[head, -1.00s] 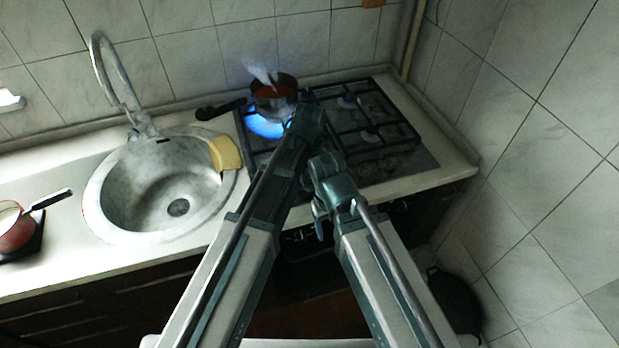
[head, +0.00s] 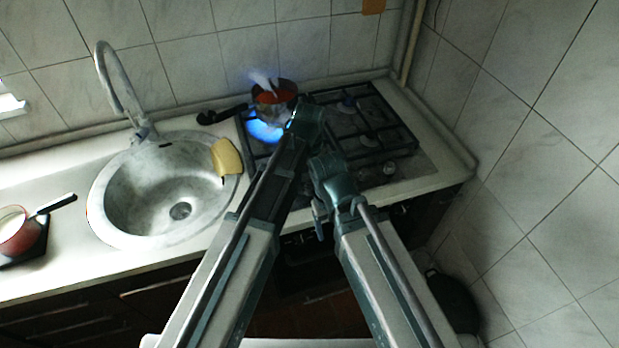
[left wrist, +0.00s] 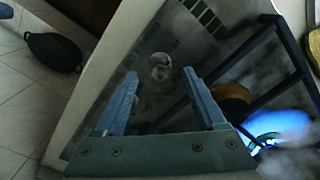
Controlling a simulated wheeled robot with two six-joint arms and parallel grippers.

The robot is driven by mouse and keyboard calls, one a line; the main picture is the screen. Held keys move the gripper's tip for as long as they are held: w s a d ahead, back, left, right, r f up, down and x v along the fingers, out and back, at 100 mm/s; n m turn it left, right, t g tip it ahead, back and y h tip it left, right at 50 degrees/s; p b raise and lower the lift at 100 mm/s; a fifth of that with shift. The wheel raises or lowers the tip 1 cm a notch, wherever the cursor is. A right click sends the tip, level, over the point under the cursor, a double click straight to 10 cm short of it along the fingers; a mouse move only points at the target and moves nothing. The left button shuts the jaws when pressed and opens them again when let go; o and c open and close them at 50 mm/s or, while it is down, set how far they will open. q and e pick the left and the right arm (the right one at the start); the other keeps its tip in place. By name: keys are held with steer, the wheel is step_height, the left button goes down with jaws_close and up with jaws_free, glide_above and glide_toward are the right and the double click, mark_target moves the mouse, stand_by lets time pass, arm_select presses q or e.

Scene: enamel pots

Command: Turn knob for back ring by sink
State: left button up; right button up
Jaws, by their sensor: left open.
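The hob (head: 428,172) is at the right end of the counter. A red pot (head: 275,92) is over its back ring by the sink, with a blue flame (head: 265,130) burning below. Small round knobs (head: 390,168) show faintly on the hob's front right. In the left wrist view a round pale knob (left wrist: 160,66) appears between the fingers of my left gripper (left wrist: 160,76), which is open; contact cannot be told. In the head view my left wrist hides its fingertips. My right arm's end (head: 335,185) is beside it, its jaws not clear.
The round sink (head: 125,215) with a yellow sponge (head: 227,157) is left of the hob. A second red pot (head: 16,235) is at the far left. Tiled walls close in the back and right. A dark pan (head: 455,298) is on the floor at right.

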arm_select(q)
step_height(320, 180, up, 12)
steer(key=p, duration=1)
steer(key=shift+f+p, duration=0.25)
steer(key=shift+p, duration=0.05)
steer(key=s+a+f+b, duration=0.2)
steer(key=s+a, duration=0.1)
steer(key=s, duration=0.5)
steer(key=s+a+f+n+y+b, duration=0.1)
steer(key=s+a+f+b, duration=0.2)
steer(key=s, duration=0.5)
steer(key=shift+s+n, duration=0.3)
